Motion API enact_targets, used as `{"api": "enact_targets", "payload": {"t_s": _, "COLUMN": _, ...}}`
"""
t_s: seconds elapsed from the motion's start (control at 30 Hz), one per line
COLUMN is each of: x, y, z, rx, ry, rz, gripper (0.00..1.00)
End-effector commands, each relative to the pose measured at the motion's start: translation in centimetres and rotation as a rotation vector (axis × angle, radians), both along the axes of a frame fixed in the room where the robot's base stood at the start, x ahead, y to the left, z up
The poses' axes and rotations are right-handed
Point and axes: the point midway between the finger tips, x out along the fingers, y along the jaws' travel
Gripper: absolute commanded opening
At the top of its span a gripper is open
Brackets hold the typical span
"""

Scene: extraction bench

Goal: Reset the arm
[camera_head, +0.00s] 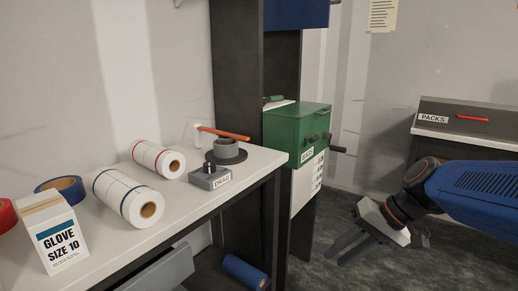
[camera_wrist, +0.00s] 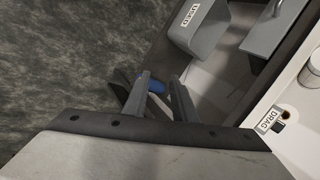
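My blue arm (camera_head: 475,192) reaches in from the right in the head view. My gripper (camera_head: 345,245) hangs over the dark floor, right of the bench and clear of it. In the wrist view the two grey fingers of my gripper (camera_wrist: 160,80) stand apart with nothing held between them. No other object is touching the gripper.
The white bench (camera_head: 110,250) holds several rolls, a glove box (camera_head: 52,235) and a grey DRAG device (camera_head: 210,177). A green box (camera_head: 296,128) with black handles stands behind. A PACKS bin (camera_head: 465,117) is at the right.

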Motion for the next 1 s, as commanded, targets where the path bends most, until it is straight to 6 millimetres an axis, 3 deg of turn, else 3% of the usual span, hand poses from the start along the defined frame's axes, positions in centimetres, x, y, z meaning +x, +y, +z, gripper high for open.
{"api": "enact_targets", "payload": {"t_s": 0.1, "x": -3.0, "y": -1.2, "z": -1.1, "rx": -0.131, "ry": -0.033, "rz": 0.013, "gripper": 0.25}}
{"api": "enact_targets", "payload": {"t_s": 0.4, "x": -8.4, "y": -5.8, "z": -3.1, "rx": -0.441, "ry": -0.156, "rz": 0.021, "gripper": 0.25}}
{"api": "enact_targets", "payload": {"t_s": 0.7, "x": -10.4, "y": -9.0, "z": -3.4, "rx": -0.615, "ry": -0.266, "rz": 0.015, "gripper": 0.25}}
{"api": "enact_targets", "payload": {"t_s": 1.0, "x": -10.6, "y": -9.4, "z": -3.4, "rx": -0.631, "ry": -0.277, "rz": 0.013, "gripper": 0.25}}
